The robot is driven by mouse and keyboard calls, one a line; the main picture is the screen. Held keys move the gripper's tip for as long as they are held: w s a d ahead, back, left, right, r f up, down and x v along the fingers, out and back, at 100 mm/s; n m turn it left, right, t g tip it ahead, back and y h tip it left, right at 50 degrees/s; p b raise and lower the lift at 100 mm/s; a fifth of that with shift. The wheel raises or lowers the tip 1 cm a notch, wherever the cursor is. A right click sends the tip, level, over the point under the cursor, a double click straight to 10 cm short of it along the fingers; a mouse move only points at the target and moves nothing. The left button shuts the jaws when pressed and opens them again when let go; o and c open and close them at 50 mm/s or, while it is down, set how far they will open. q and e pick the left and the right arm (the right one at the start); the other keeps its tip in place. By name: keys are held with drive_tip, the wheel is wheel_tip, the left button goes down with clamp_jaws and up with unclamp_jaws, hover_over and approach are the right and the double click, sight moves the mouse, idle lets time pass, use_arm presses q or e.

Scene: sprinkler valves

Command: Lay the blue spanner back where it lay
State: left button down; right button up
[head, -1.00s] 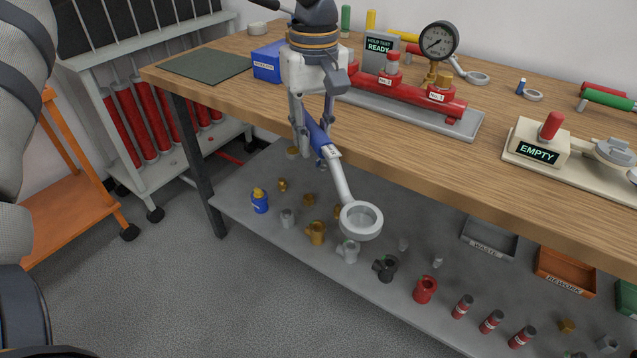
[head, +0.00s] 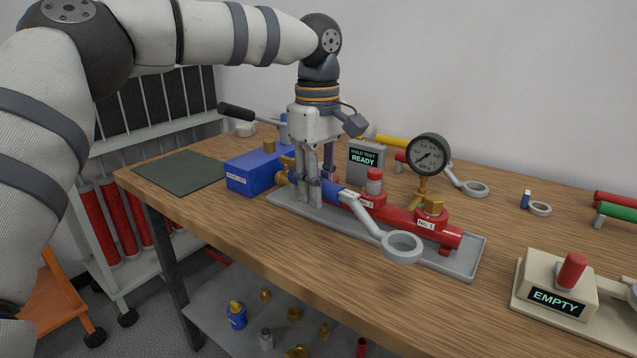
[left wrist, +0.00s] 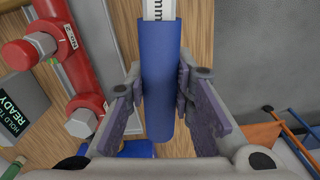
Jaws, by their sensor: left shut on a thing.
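The blue spanner has a blue handle (head: 336,191), a pale shank and a ring head (head: 402,246). My left gripper (head: 313,196) is shut on the blue handle, its fingers pointing down. The spanner reaches out to the right of the fingers, with its ring in front of the grey tray of the red pipe. In the left wrist view the blue handle (left wrist: 160,75) lies between the two fingers, with bare wood beneath; how high it is above the wood is hard to tell. My right gripper is not in view.
The red pipe (head: 395,217) with its gauge (head: 428,155) stands on the grey tray (head: 462,262) close behind the spanner. A blue box (head: 252,172) and a green mat (head: 180,172) are to the left. The EMPTY fixture (head: 552,293) is at right. The front wood is clear.

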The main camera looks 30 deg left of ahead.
use_arm(q)
drive_tip(key=shift+f, duration=4.45)
drive_tip(key=c, duration=1.3)
unclamp_jaws()
wheel_tip(320, 180, up, 12)
